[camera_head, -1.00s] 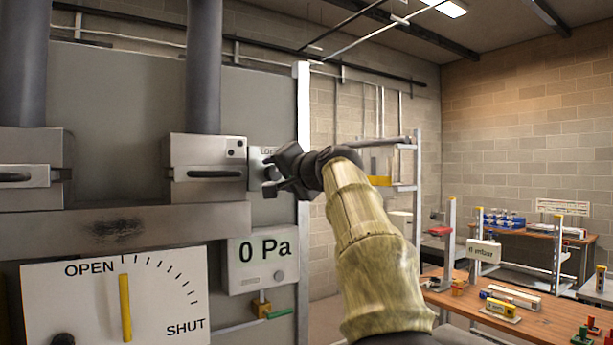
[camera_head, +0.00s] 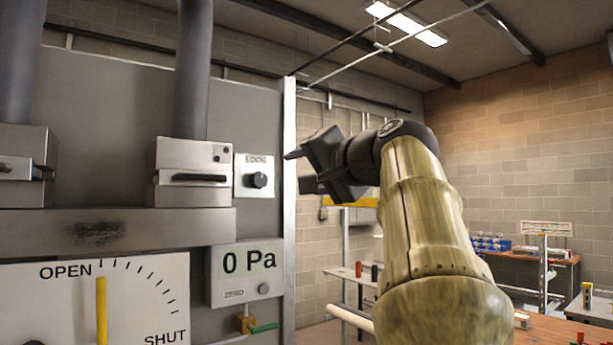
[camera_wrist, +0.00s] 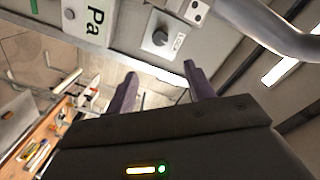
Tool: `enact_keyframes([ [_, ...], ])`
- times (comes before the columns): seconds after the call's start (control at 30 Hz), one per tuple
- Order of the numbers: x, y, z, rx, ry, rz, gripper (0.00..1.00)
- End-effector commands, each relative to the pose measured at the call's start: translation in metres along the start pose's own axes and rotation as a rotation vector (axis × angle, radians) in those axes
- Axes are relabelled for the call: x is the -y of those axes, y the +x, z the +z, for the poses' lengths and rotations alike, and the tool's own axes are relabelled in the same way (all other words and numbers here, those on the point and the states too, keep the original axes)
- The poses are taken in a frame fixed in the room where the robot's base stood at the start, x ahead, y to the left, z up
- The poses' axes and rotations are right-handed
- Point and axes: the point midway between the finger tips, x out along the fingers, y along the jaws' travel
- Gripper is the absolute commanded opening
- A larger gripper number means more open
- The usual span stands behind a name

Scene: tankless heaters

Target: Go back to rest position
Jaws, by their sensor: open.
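My gripper (camera_head: 296,170) is at the end of my raised arm, right of the grey panel (camera_head: 252,100) and apart from it. In the wrist view its two dark fingers (camera_wrist: 157,88) are spread apart with nothing between them. A LOCK plate with a dark round knob (camera_head: 257,180) is on the panel, left of the gripper. The same knob (camera_wrist: 160,38) shows beyond the fingers in the wrist view.
A 0 Pa gauge (camera_head: 246,272) and an OPEN/SHUT dial (camera_head: 60,300) with a yellow pointer are lower on the panel. Metal boxes with handles (camera_head: 195,175) sit under grey pipes. Workbenches (camera_head: 540,258) with small items stand at the right. The space above my arm is clear.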

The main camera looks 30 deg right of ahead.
Motion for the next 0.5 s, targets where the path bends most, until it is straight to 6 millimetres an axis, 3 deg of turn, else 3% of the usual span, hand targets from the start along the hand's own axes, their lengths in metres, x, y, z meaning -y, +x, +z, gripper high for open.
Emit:
enact_keyframes([
  [0.5,-0.0033,0.0036,0.0012,0.005,0.004,0.008,0.53],
])
